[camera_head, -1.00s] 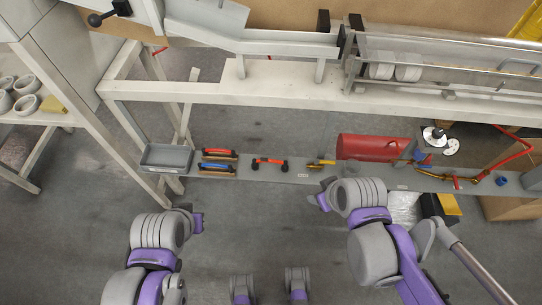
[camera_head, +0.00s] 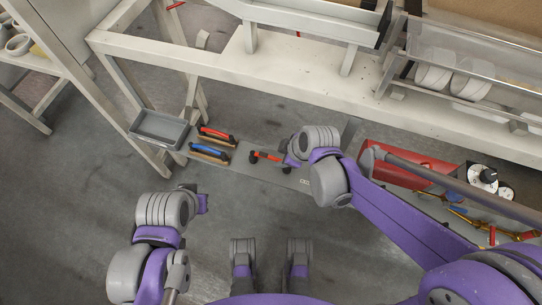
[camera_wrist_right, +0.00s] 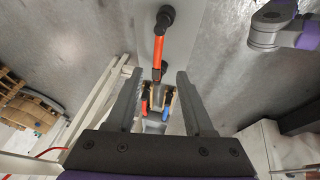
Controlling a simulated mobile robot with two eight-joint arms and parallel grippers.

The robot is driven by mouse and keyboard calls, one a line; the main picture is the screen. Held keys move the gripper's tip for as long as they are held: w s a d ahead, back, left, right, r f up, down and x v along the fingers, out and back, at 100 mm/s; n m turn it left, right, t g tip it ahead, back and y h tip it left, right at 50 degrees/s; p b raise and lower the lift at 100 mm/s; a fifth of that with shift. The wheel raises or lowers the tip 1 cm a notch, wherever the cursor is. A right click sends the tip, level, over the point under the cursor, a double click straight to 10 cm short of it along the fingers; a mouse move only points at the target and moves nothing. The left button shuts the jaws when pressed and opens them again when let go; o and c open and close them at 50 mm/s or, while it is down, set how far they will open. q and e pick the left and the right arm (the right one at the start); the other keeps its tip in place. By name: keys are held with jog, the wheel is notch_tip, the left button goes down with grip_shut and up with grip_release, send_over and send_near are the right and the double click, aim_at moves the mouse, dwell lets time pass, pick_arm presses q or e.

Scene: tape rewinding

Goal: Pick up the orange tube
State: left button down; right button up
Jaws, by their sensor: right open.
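The orange tube (camera_head: 268,156) with black ends lies on the narrow grey shelf (camera_head: 238,172). In the right wrist view the tube (camera_wrist_right: 158,48) runs upward from between and beyond the open fingertips. My right gripper (camera_head: 289,160) is over the shelf at the tube's right end, partly covering it; it is open and empty (camera_wrist_right: 158,78). I cannot tell its height above the tube. My left gripper (camera_head: 203,203) hangs over the floor in front of the shelf, away from the tube; its jaws are too small to judge.
A red-handled tool (camera_head: 215,134), a blue-handled tool (camera_head: 209,152) and a grey tray (camera_head: 140,134) lie left of the tube. A white frame beam (camera_head: 240,75) runs behind the shelf.

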aim_at(274, 158)
jog(key=b+x, duration=0.1)
jog(key=x, duration=0.5)
jog(key=b+x, duration=0.1)
jog(key=x, duration=0.2)
jog(key=shift+w+r+b, duration=0.1)
jog(key=shift+w+b, duration=0.15)
jog(key=shift+b, duration=0.05)
pick_arm(q)
notch_tip(274, 158, down, 4)
jog(key=shift+w+r, duration=0.15)
jog(key=shift+r, duration=0.05)
pick_arm(e)
grip_shut()
dwell(0.6)
